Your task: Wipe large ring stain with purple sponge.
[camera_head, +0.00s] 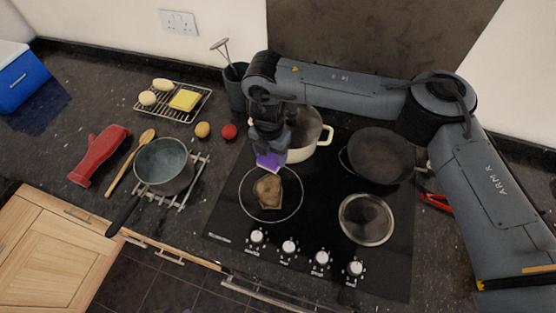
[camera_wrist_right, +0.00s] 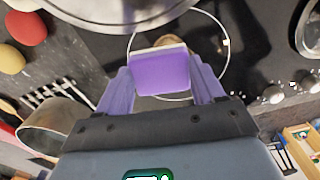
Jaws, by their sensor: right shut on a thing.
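The purple sponge (camera_head: 267,161) is held in my right gripper (camera_head: 269,149), just behind the front-left cooking zone. In the right wrist view the sponge (camera_wrist_right: 162,73) sits between the two fingers, which are shut on it. A brown stain (camera_head: 267,192) lies on the black hob, inside a thin pale circle (camera_head: 301,203). The sponge is at the far edge of this circle; I cannot tell whether it touches the hob. In the wrist view the sponge hides most of the stain.
A cream pot (camera_head: 319,142) stands close behind the gripper. A dark pan (camera_head: 380,157) and a round lid (camera_head: 366,219) are to the right. A grey saucepan (camera_head: 163,166) is to the left, and several knobs (camera_head: 289,247) line the hob's front.

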